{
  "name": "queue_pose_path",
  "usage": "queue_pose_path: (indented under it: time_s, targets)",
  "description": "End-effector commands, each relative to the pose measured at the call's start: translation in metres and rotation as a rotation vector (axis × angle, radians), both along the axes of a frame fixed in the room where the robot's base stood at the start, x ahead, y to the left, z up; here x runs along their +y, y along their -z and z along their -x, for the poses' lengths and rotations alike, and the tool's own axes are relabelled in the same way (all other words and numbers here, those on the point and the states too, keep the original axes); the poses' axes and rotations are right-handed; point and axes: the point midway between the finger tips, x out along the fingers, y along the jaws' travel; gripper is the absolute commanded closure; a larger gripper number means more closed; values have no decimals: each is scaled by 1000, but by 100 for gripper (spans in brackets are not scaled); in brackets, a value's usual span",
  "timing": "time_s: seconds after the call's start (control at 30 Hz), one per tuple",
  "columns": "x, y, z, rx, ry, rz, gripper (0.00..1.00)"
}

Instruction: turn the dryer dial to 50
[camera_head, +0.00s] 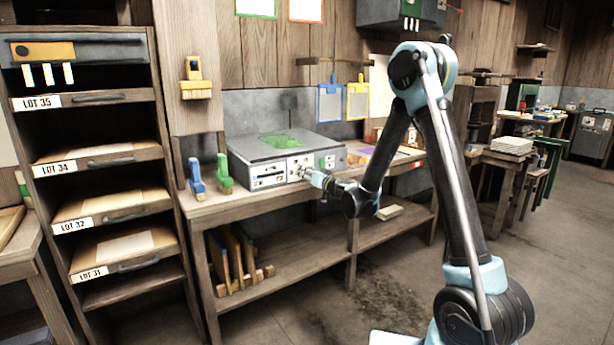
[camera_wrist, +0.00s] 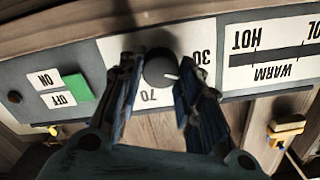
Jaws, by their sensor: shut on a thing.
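The dryer (camera_head: 240,153) is a grey box on the wooden bench, with a green patch on top. Its dial (camera_wrist: 160,69) is a dark round knob on a white plate, seen upside down in the wrist view. The labels 30 and 70 show beside it; other labels are hidden by the fingers. A white pointer mark on the knob points to the lower right of the picture, between 30 and 70, towards the right finger. My gripper (camera_wrist: 158,85) is shut on the dial, one finger on each side. In the head view my gripper (camera_head: 312,176) is at the dryer's front.
The dryer panel also has ON and OFF labels with a green switch (camera_wrist: 78,87) and a WARM/HOT scale (camera_wrist: 275,60). A shelf rack (camera_head: 98,152) stands further left.

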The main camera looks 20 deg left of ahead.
Motion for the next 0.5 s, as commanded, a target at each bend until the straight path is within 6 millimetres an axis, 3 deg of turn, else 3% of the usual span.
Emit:
queue_pose_path:
  time_s: [0.5]
  targets:
    - [-3, 1, -4, 338, 8, -289, 91]
